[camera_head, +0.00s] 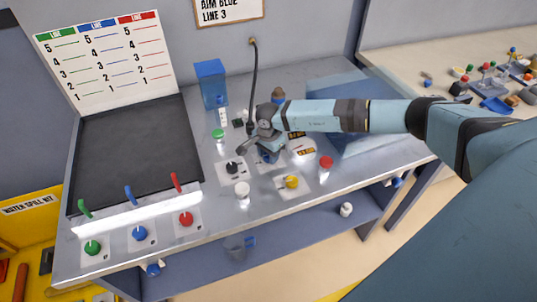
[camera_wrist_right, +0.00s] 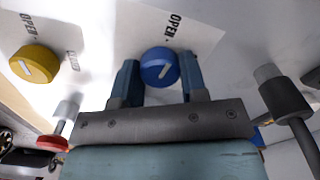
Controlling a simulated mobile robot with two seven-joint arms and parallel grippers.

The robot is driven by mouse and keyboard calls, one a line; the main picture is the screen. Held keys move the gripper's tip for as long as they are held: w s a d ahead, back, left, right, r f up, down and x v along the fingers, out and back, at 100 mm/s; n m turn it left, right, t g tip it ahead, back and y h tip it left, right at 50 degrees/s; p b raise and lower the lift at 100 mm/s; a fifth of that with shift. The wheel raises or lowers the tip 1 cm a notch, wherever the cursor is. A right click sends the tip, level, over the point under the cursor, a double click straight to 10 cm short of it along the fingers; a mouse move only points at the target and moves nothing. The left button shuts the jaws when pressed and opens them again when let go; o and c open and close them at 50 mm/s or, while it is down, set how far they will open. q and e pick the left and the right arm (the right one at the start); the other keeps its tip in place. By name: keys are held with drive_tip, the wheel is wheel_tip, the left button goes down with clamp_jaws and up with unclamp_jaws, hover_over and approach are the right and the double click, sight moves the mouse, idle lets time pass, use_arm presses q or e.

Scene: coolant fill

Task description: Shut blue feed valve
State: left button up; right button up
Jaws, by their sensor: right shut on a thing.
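The pointer lies at a slant, not straight at the word. My right gripper (camera_wrist_right: 159,82) has one finger on each side of the knob and is shut on it. In the head view my right gripper (camera_head: 266,146) reaches down over the counter and mostly hides this knob (camera_head: 268,157). My left gripper is in neither view.
A black knob (camera_head: 232,168) and a yellow knob (camera_head: 291,182) flank the held knob. A red-capped bottle (camera_head: 325,167), a white-capped one (camera_head: 242,190) and a green-capped one (camera_head: 218,136) stand close by. Another blue knob (camera_head: 140,233) is at front left.

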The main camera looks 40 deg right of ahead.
drive_tip(key=m+b, duration=0.1)
drive_tip(key=m, duration=0.2)
drive_tip(key=shift+f, duration=0.1)
drive_tip(key=m+b, duration=0.1)
drive_tip(key=m, duration=0.4)
drive_tip(key=m+b, duration=0.1)
drive_tip(key=m, duration=0.3)
drive_tip(key=shift+m, duration=2)
drive_tip(key=o, duration=0.9)
drive_tip(key=shift+r, duration=0.25)
